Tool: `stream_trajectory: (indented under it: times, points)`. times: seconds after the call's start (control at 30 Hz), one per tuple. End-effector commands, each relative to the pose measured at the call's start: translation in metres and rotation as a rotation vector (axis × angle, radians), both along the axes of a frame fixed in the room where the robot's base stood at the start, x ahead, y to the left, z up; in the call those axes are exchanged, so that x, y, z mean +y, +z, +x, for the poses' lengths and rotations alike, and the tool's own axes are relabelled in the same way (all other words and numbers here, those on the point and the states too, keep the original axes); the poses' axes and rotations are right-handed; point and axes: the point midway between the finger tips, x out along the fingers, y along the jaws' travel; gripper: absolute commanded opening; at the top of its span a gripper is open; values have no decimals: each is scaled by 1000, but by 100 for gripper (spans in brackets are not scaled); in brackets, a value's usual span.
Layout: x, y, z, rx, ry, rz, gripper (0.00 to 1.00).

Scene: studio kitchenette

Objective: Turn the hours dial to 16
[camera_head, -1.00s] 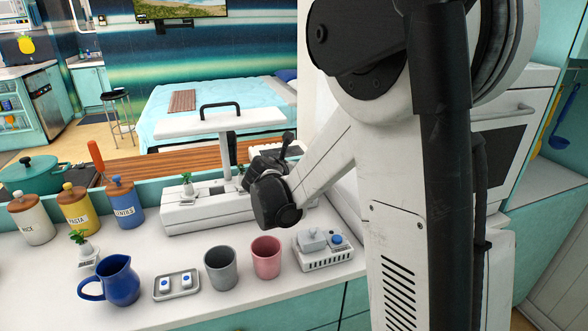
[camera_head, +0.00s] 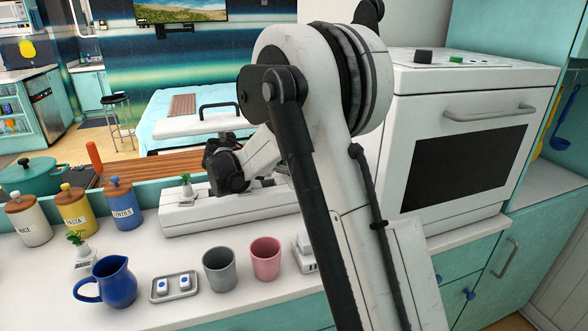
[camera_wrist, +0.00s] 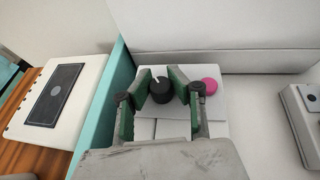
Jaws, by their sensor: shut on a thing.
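A black round dial (camera_wrist: 163,92) with a white pointer mark stands on a pale panel (camera_wrist: 206,112) in the wrist view. The mark points up and slightly left. No numbers are legible around it. My gripper (camera_wrist: 161,84) has its green-padded fingers on the left and right sides of the dial, shut on it. A pink round button (camera_wrist: 210,86) sits just right of the right finger. In the head view my dark wrist is over the long white appliance (camera_head: 190,218) on the counter; the dial and my fingertips are hidden there.
A blue jug (camera_head: 117,282), small tray (camera_head: 174,287), grey cup (camera_head: 219,269) and pink cup (camera_head: 265,258) stand along the counter front. A small potted plant (camera_head: 187,185) is close to my wrist. A white oven (camera_head: 465,150) stands right of my arm.

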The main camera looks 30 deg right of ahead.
Motion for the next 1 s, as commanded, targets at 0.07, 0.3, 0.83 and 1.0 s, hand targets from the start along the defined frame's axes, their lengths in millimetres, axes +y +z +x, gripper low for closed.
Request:
stream_trajectory:
  times: [0.07,0.3,0.83,1.0]
  points:
    - [1,-1,0,1,-18,3,0]
    - [1,-2,-1,0,-43,3,0]
    - [0,-1,-1,1,-43,3,40]
    - [0,-1,0,1,-42,2,40]
